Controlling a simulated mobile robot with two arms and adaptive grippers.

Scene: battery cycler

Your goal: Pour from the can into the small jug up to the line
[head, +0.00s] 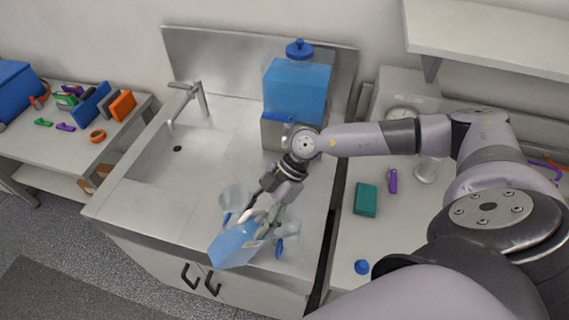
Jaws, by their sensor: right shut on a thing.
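A blue can (233,245) with a pale handle is at the front of the steel sink counter. My right gripper (263,218) is shut on it at the handle, and the can looks tilted. Two clear jugs with blue handles are close to it: one jug (236,197) behind the can to the left, another jug (291,229) to its right, partly hidden by the gripper. I cannot tell which is the small jug, see a fill line, or tell how full either is. My left gripper is not in view.
A blue water tank (297,88) on a grey stand is at the back of the counter. The sink basin (177,150) and tap (190,98) are to the left. The right worktop holds a green box (366,199), purple marker (393,181) and blue cap (361,267). A left table holds tools.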

